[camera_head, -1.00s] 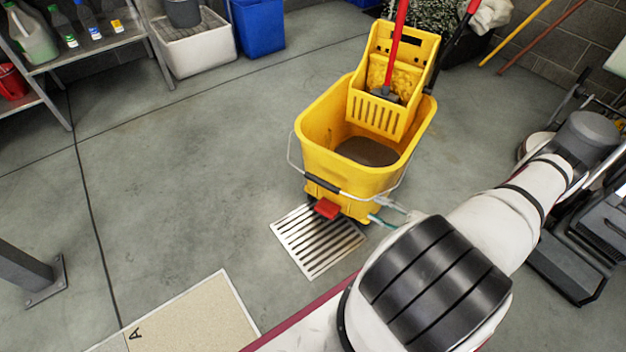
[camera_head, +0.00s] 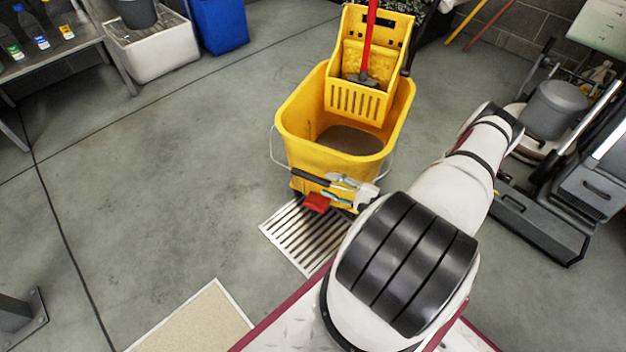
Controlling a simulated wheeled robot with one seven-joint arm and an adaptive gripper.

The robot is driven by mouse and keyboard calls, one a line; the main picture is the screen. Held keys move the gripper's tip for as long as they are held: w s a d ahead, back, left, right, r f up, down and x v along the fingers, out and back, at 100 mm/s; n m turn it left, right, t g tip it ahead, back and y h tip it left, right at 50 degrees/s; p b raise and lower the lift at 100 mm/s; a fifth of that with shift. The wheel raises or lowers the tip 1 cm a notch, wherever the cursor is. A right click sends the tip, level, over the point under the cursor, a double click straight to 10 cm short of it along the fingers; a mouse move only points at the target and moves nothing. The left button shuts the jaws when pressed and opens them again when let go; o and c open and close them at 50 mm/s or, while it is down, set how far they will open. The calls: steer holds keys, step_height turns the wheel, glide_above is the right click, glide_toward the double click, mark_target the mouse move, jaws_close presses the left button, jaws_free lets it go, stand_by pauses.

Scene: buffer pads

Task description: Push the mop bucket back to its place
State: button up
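The yellow mop bucket (camera_head: 300,132) stands upright on the concrete floor at centre, its near end by the metal drain grate (camera_head: 285,240). It holds dark water. A yellow wringer (camera_head: 355,95) with a red-handled mop (camera_head: 369,35) is mounted at its far end. The bucket's wire handle has a dark grip (camera_head: 312,178) hanging across the near side, above a red pedal (camera_head: 316,203). My gripper (camera_head: 336,186) is at the bucket's near side, by the right end of that grip. Its fingers look spread apart; whether they touch the handle I cannot tell.
A cream floor pad (camera_head: 195,325) with a pale border lies at the lower left. A shelf with bottles (camera_head: 50,55), a white bin (camera_head: 150,50) and a blue bin (camera_head: 220,25) line the back left. Floor machines (camera_head: 560,180) stand at right. Floor left of the bucket is clear.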

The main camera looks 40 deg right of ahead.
mark_target(313, 179)
steer(key=b+x, duration=0.1)
steer(key=x, duration=0.5)
steer(key=shift+w, duration=0.2)
jaws_close()
